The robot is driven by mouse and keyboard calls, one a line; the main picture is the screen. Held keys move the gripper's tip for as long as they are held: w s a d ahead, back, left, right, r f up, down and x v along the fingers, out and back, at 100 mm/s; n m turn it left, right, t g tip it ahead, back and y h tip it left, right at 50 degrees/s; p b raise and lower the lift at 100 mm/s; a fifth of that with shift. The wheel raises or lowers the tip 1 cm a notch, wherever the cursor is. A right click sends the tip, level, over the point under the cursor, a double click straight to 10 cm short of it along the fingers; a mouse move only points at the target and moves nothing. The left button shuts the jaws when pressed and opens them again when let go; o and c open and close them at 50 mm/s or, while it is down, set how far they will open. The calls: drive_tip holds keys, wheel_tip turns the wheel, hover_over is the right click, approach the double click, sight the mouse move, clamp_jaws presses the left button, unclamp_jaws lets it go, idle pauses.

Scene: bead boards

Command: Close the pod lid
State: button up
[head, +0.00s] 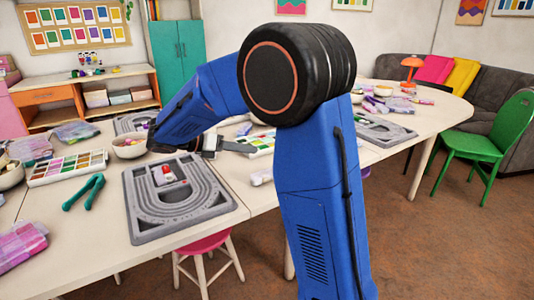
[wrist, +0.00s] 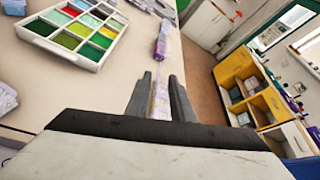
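No pod lid can be made out for certain. A small white and red object (head: 166,174) sits on the grey bead board (head: 140,222) in the head view; it is too small to tell whether it is the pod. A small white piece (head: 261,177) lies on the table to the right of the board. My gripper (head: 246,149) is above the table, up and to the right of the board, pointing right. In the wrist view my gripper (wrist: 160,82) has its two fingers apart, with nothing visibly held between them.
A bead tray (head: 66,167) and green pliers (head: 84,192) lie left of the board. A bowl (head: 129,146) stands behind it. The wrist view shows another bead tray (wrist: 75,28), a purple packet (wrist: 162,42) near the table edge and a yellow shelf (wrist: 252,88) beyond.

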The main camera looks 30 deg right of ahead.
drive_tip(key=x, duration=0.8)
drive_tip(key=shift+d, duration=0.15)
clamp_jaws()
